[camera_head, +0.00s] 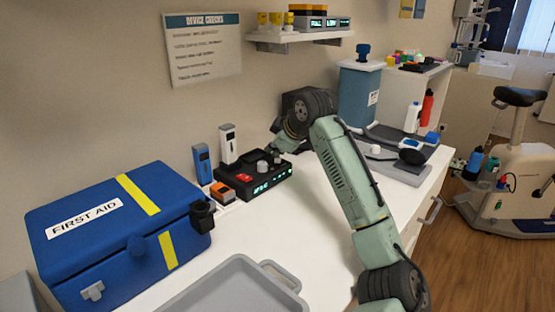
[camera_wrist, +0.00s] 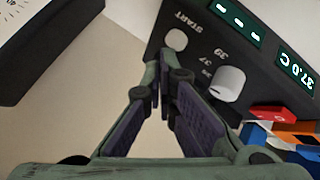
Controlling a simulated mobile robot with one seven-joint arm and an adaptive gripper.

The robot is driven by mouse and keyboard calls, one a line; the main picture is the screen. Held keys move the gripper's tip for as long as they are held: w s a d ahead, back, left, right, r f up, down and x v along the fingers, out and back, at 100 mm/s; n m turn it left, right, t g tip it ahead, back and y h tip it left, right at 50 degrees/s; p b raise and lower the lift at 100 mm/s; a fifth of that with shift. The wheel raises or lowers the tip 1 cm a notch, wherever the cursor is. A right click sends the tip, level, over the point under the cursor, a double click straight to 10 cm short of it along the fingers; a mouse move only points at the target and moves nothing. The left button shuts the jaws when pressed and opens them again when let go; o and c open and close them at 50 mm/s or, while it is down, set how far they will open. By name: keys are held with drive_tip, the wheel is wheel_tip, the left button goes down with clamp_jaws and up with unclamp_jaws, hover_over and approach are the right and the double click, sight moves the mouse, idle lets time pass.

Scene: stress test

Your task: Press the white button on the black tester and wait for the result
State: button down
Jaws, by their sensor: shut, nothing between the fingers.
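The black tester (camera_head: 270,187) stands on the white counter beside the first aid box. In the wrist view its top panel (camera_wrist: 198,78) carries a round white button (camera_wrist: 177,40) marked START and a larger light knob (camera_wrist: 228,83) with numbers beside it. Its green displays show dashes and 37.0 C (camera_wrist: 296,73). My gripper (camera_wrist: 165,80) is shut and empty, with its fingertips just below the white button in the picture. I cannot tell whether they touch the panel. In the head view my gripper (camera_head: 275,153) reaches down over the tester's back edge.
A blue first aid box (camera_head: 110,235) and a grey tray (camera_head: 235,290) sit in front. Blue (camera_head: 202,163) and white (camera_head: 228,143) devices stand left of the tester. An orange item (camera_head: 222,192) lies close by. A blue container (camera_head: 358,97) stands behind my arm.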

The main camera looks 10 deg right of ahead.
sight(272, 162)
drive_tip(key=shift+s+f+b, duration=0.1)
drive_tip(key=shift+f+b, duration=0.2)
drive_tip(key=shift+f, duration=0.5)
idle(0.9)
drive_tip(key=shift+a+r, duration=0.1)
drive_tip(key=shift+r+p, duration=0.7)
drive_tip(key=shift+p, duration=0.1)
drive_tip(key=shift+w+a+r, duration=0.15)
drive_tip(key=shift+w+a, duration=0.05)
drive_tip(key=shift+r, duration=0.1)
drive_tip(key=r+p, duration=0.2)
drive_tip(key=shift+w+a+r+p, duration=0.1)
drive_tip(key=shift+w+r+p, duration=0.1)
drive_tip(key=shift+r+p, duration=0.2)
drive_tip(key=shift+s+d+r+p, duration=0.1)
drive_tip(key=shift+d+r+p, duration=0.1)
drive_tip(key=shift+r+p, duration=0.7)
